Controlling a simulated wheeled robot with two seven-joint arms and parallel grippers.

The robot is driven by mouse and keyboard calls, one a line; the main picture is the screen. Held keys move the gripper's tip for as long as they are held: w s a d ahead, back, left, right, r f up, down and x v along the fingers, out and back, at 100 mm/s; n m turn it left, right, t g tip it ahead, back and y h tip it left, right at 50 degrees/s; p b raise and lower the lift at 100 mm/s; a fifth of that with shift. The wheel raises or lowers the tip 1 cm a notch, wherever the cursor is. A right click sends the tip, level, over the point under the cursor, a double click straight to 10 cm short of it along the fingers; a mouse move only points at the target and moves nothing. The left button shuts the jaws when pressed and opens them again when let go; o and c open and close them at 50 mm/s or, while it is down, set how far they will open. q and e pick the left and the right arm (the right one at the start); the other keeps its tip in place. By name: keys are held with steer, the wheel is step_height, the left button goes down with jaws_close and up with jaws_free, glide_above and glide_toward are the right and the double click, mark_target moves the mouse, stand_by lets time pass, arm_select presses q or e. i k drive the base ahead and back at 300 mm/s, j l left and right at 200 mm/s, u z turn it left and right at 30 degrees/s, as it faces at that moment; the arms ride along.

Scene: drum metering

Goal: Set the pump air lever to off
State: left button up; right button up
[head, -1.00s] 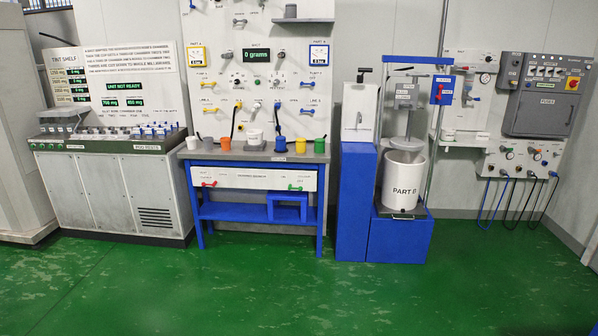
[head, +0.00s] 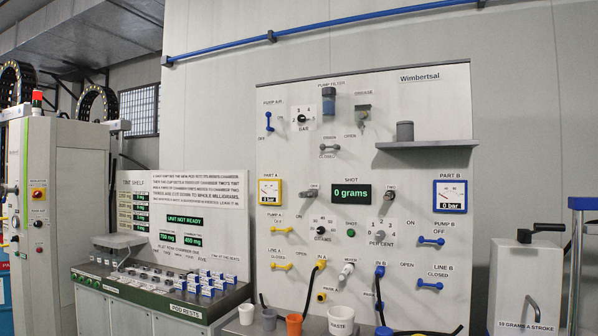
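Neither of my grippers is in the head view.
A grey shelf (head: 425,144) juts out farther right. Yellow and blue levers sit lower on the panel. The tint bench (head: 150,290) stands at the left.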

mark_target(268, 114)
steer(key=i+l+u, duration=0.1)
steer(key=i+u, duration=0.15)
steer(key=i, duration=0.7)
steer(key=i+j+z, duration=0.15)
steer(key=i+j, duration=0.2)
steer(key=i+l, duration=0.05)
